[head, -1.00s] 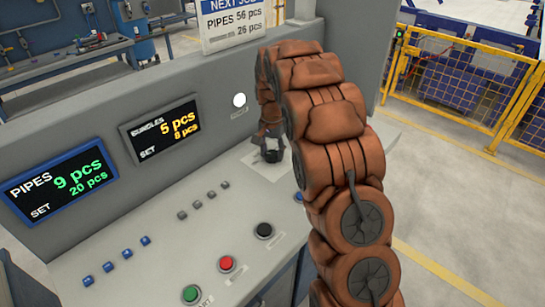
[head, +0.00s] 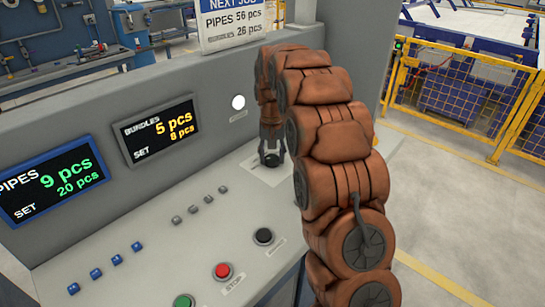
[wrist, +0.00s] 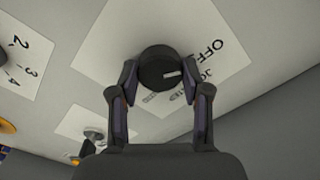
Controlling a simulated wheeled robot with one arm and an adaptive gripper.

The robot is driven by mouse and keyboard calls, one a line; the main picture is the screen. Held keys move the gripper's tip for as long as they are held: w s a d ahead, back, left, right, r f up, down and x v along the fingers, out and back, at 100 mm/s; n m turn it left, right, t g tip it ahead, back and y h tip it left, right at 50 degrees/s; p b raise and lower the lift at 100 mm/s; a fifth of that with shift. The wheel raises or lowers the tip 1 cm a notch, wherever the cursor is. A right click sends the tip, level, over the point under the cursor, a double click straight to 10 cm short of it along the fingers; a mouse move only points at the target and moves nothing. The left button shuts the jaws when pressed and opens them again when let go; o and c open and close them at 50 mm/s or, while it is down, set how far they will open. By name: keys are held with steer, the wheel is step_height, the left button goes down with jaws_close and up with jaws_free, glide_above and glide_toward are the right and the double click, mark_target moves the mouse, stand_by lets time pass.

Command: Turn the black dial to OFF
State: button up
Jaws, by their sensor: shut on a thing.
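The black dial (wrist: 160,69) is round, with a white pointer mark on its face. It sits on a white label plate (wrist: 105,35). In the wrist view the mark points right, toward the lettering below the word OFF (wrist: 203,46), not straight at OFF. My gripper (wrist: 162,76) is shut on the dial, one finger on each side. In the head view my gripper (head: 272,150) reaches down to the dial (head: 271,160) at the back of the panel, and my arm hides the panel to its right.
The sloped grey control panel (head: 150,225) has a black button (head: 263,236), a red one (head: 222,271) and a green one (head: 183,301) in front. Small blue and grey switches lie at left. A wall with two displays (head: 160,129) rises behind. A numbered plate (wrist: 20,50) lies left of the dial.

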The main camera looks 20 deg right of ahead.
mark_target(272, 157)
steer(key=o, duration=1.1)
steer(key=shift+o, duration=0.2)
step_height(272, 157, up, 12)
stand_by(0.6)
